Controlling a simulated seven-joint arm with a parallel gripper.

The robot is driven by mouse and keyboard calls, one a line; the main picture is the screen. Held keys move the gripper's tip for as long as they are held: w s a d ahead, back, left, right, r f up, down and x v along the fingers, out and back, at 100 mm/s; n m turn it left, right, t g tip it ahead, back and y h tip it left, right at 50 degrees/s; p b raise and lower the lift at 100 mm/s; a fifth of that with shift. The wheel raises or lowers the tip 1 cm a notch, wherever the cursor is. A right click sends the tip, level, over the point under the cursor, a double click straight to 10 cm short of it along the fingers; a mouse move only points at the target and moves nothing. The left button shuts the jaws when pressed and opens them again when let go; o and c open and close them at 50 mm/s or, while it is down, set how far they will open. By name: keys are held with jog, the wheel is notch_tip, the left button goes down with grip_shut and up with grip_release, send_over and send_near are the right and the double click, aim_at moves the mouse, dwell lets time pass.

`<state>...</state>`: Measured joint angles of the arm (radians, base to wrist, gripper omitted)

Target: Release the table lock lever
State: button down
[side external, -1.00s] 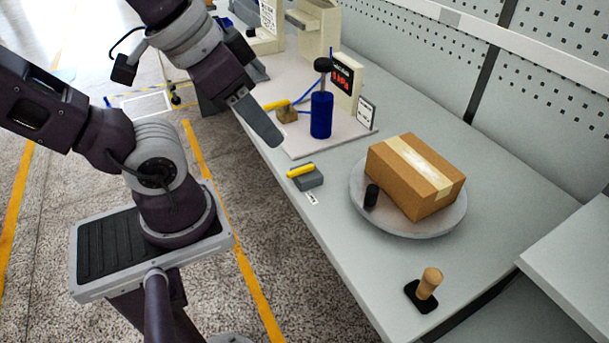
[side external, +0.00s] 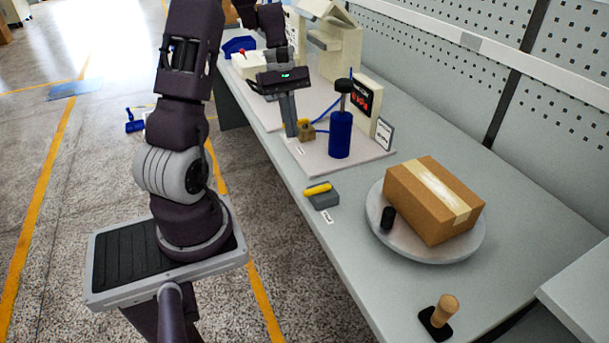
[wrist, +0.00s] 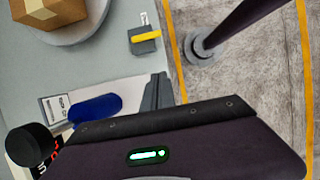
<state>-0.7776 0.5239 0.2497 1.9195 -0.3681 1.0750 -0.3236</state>
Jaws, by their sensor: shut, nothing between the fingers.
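The lock lever appears to be the yellow handle (side external: 318,189) on a small grey block (side external: 325,202) near the table's front edge, beside a small printed label. In the wrist view the yellow handle (wrist: 145,37) lies across its grey block, beyond my fingers. My gripper (side external: 291,133) is shut and empty, pointing down beside the brass valve (side external: 307,133), apart from the lever. Its fingers (wrist: 156,90) also show in the wrist view. The gripper hides most of the valve's own yellow handle in the side view.
A round turntable (side external: 448,252) carries a cardboard box (side external: 425,208) and a black knob (side external: 387,216). A blue pump cylinder (side external: 341,137) stands on a pale plate behind the lever. A wooden-handled stamp (side external: 440,315) stands at the near end. The tabletop around the lever is clear.

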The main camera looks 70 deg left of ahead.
aim_at(317, 190)
jog(key=x, duration=1)
jog(key=shift+d+f, duration=0.15)
jog(key=shift+f, duration=0.05)
jog(key=d, duration=0.2)
jog(key=shift+d+r, duration=0.2)
jog(key=shift+d, duration=0.7)
